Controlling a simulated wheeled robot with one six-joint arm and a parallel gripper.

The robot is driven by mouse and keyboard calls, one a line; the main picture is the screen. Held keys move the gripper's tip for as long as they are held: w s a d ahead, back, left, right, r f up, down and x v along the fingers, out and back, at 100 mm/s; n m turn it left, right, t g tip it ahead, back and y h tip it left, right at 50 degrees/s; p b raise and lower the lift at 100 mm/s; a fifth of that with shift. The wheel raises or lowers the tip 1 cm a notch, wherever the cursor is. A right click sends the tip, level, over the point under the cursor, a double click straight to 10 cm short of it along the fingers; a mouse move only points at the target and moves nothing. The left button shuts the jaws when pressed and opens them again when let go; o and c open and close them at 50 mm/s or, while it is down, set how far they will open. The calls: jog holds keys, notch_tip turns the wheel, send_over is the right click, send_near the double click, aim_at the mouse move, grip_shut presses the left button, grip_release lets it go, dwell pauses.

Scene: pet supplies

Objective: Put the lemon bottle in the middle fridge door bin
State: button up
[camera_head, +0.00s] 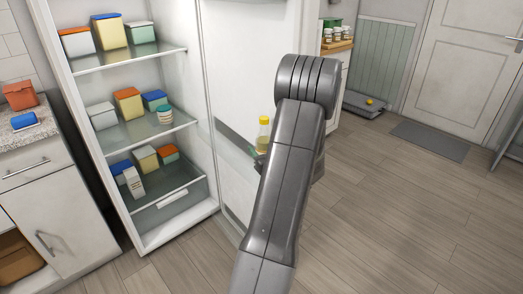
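The lemon bottle (263,135), with a yellow cap and pale yellow body, is upright in front of the inner side of the open fridge door. It shows just left of my arm, near the right end of the middle door bin (232,138), a grey strip. I cannot tell whether it stands in the bin or is held in front of it. My gripper is mostly hidden behind my arm; only a small dark part (259,164) shows by the bottle's base. Its fingers cannot be made out.
The open fridge's shelves (130,58) hold several lidded boxes and a jar. A lower door bin (233,219) is partly behind my arm. A counter (22,137) stands at left. The wooden floor (400,220) at right is clear, with a grey mat (430,140) near the door.

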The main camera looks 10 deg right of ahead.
jog(key=o, duration=0.8)
jog(key=shift+r, duration=0.15)
jog(key=shift+r+p, duration=0.55)
jog(key=shift+p, duration=0.25)
jog(key=b+v, duration=0.1)
jog(key=v, duration=1.1)
